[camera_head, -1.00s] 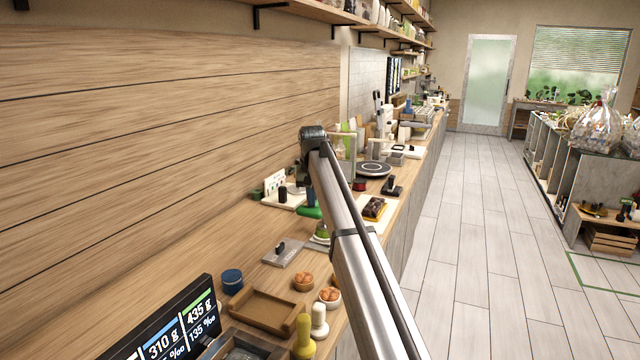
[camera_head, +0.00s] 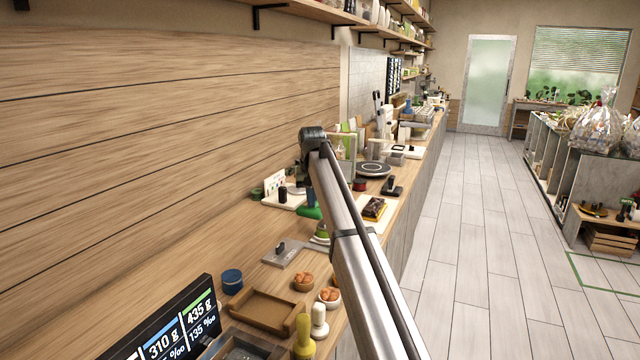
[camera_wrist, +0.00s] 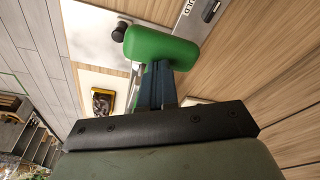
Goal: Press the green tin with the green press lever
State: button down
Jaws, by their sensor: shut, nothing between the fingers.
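The green press lever's thick rounded grip (camera_wrist: 160,48) lies across the top middle of the wrist view. In the head view a small part of the green lever (camera_head: 313,212) shows beside my arm. My gripper (camera_wrist: 157,72) is shut and empty, its dark blue fingers pointing at the grip. The fingertips are at the grip's near edge; I cannot tell whether they touch it. A small green-topped round object (camera_head: 321,232) stands partly behind my arm, possibly the green tin. No tin shows clearly in the wrist view.
A grey plate with a black knob (camera_head: 283,253), a blue tin (camera_head: 232,281), a wooden tray (camera_head: 263,310) and small bowls stand on the near counter. A dark round plate (camera_head: 373,170) stands farther back.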

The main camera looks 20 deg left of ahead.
jog(key=shift+s+f, duration=0.1)
jog(key=shift+f, duration=0.2)
jog(key=w+a+v, duration=0.1)
jog(key=v, duration=0.9)
jog(key=shift+w+r, duration=0.15)
jog(key=shift+w, duration=0.3)
dwell(0.4)
jog(key=v, duration=0.4)
jog(key=shift+w+a, duration=0.3)
jog(key=shift+w, duration=0.1)
dwell(0.5)
